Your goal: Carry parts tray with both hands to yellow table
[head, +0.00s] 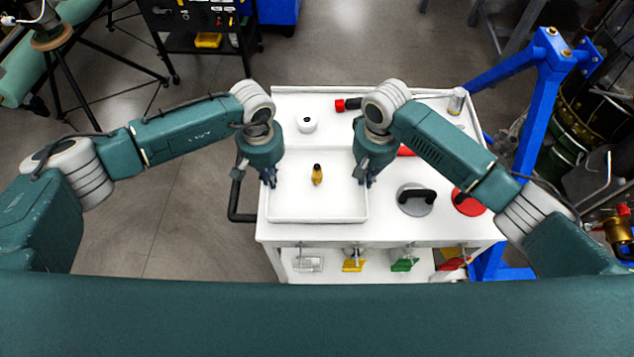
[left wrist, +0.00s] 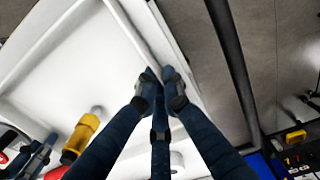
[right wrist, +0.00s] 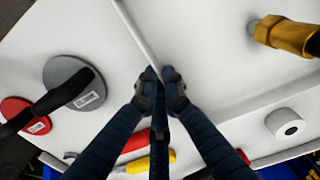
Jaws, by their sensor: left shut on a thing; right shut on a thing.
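The white parts tray (head: 318,213) lies on the left part of a white cart top (head: 440,226). A small brass fitting with a dark top (head: 317,175) stands in it; it also shows in the right wrist view (right wrist: 285,35). My left gripper (head: 268,184) is shut on the tray's left rim, seen closely in the left wrist view (left wrist: 152,72). My right gripper (head: 364,183) is shut on the tray's right rim, seen closely in the right wrist view (right wrist: 157,72). The tray looks level; I cannot tell whether it touches the cart top. No yellow table is in view.
A grey suction cup (head: 413,201) and a red one (head: 467,203) stand right of the tray. A white tape roll (head: 307,123) lies behind it. A blue stand (head: 540,100) is close to the cart's right. Open floor (head: 170,220) lies left.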

